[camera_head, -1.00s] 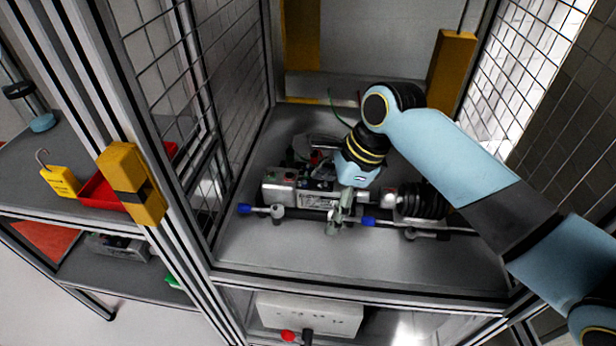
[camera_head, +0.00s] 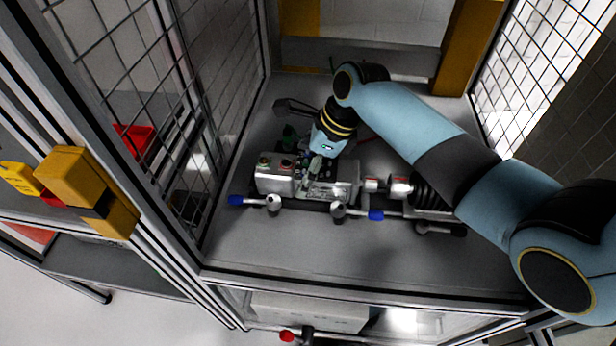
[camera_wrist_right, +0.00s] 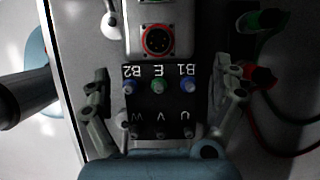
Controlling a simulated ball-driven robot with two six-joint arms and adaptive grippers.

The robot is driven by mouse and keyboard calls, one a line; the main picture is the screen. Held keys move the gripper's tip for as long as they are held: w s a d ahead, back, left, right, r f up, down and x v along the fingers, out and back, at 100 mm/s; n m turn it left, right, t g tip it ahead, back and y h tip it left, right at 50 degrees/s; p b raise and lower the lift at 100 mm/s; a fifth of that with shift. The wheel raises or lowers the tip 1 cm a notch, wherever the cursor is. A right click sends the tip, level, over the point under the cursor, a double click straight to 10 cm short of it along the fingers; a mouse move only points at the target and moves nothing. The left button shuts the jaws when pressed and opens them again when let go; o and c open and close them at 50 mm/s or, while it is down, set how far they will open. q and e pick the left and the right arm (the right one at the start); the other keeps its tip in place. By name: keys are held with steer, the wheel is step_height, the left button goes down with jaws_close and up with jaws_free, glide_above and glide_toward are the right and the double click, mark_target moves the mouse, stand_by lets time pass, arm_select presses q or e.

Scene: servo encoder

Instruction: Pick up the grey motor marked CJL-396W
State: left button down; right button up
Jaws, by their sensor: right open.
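A grey motor assembly lies on the grey floor of the caged cell in the head view; its silver body (camera_head: 330,192) runs along the front. I cannot read the marking CJL-396W. In the wrist view its black terminal plate (camera_wrist_right: 160,95) shows letters such as B2, E, B1, with a round red-rimmed connector (camera_wrist_right: 158,40) on the grey housing above. My right gripper (camera_head: 314,166) is over the motor. In the wrist view its open fingers (camera_wrist_right: 160,90) stand left and right of the terminal plate, nothing held. Contact cannot be told. My left gripper is not in view.
A rod with blue ends (camera_head: 376,215) and clamps lies along the motor's front. A black ribbed part (camera_head: 430,195) stands at the right. Wire mesh (camera_head: 215,90) walls the left side. The cell floor (camera_head: 350,255) in front is clear.

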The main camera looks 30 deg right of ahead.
steer(key=x, duration=0.3)
steer(key=shift+f+b, duration=0.2)
steer(key=shift+b, duration=0.2)
steer(key=shift+c, duration=0.5)
steer(key=c, duration=1.6)
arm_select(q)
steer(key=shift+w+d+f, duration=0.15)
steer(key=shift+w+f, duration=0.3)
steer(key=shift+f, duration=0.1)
arm_select(e)
steer(key=shift+o, duration=0.2)
steer(key=shift+a+r, duration=0.1)
steer(key=shift+r, duration=0.05)
